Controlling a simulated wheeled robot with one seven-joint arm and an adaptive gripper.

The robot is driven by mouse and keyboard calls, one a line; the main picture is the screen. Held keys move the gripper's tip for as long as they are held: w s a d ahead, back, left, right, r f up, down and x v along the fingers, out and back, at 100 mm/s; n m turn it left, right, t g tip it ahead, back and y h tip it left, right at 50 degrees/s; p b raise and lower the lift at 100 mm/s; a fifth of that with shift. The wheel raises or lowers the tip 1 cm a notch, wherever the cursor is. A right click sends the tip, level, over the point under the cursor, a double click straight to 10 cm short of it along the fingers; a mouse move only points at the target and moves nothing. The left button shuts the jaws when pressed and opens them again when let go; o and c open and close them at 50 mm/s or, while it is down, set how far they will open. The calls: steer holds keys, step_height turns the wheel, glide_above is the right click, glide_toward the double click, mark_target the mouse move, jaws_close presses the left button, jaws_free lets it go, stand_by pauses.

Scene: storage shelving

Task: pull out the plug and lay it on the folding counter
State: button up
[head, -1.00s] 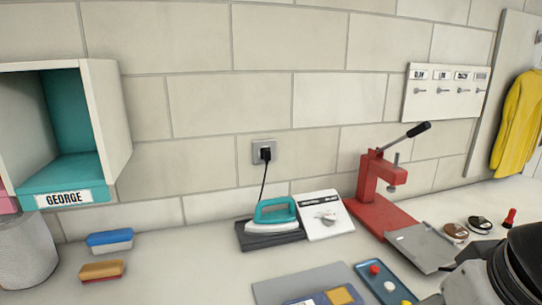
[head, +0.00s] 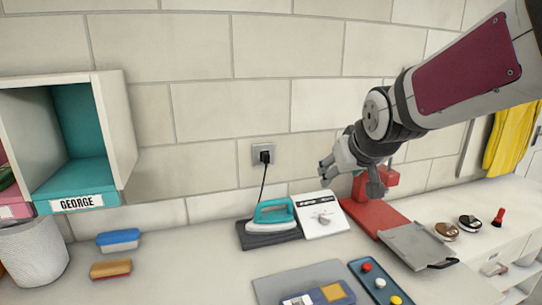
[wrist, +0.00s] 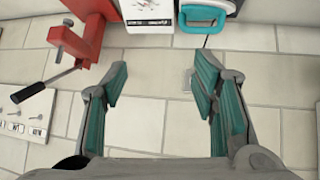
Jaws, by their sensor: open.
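The black plug (head: 265,157) sits in a grey wall socket (head: 256,148), and its cord hangs down behind the teal iron (head: 272,215). My gripper (head: 350,179) is open and empty, in front of the wall to the right of the plug and apart from it. In the wrist view my gripper (wrist: 160,85) has its fingers wide apart; the socket plate (wrist: 187,80) shows beside the right finger, which appears to hide the plug. A pale counter (head: 190,262) runs along the wall; I cannot tell whether it is the folding one.
A red press (head: 372,215) stands below and behind my gripper. A white box with a dial (head: 320,215) is beside the iron. Brushes (head: 118,240), a blue tray (head: 380,283) and an open cubby (head: 95,140) are around. The wall near the plug is clear.

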steer(key=w+a+f+n+t+y+p, duration=0.15)
steer(key=w+a, duration=0.25)
steer(key=w, duration=0.5)
steer(key=w+a+f+t+y+p, duration=0.15)
steer(key=w+a, duration=0.25)
steer(key=w, duration=0.5)
steer(key=w+a+f+t+y+p, duration=0.1)
steer(key=w+a+f+t+p, duration=0.15)
steer(key=w+a, duration=0.2)
steer(key=t+y+p, duration=0.1)
steer(key=t, duration=0.2)
glide_toward(267, 159)
steer(key=w, duration=0.2)
steer(key=shift+a+g, duration=0.1)
steer(key=shift+g, duration=0.15)
steer(key=shift+r, duration=0.1)
steer(key=b+x, duration=0.6)
steer(key=x, duration=0.1)
steer(key=shift+w+a, duration=0.15)
steer(key=shift+w, duration=0.25)
steer(key=shift+w+a+b, duration=0.15)
steer(key=shift+w+b, duration=0.35)
steer(key=shift+b, duration=0.25)
steer(key=shift+b, duration=0.3)
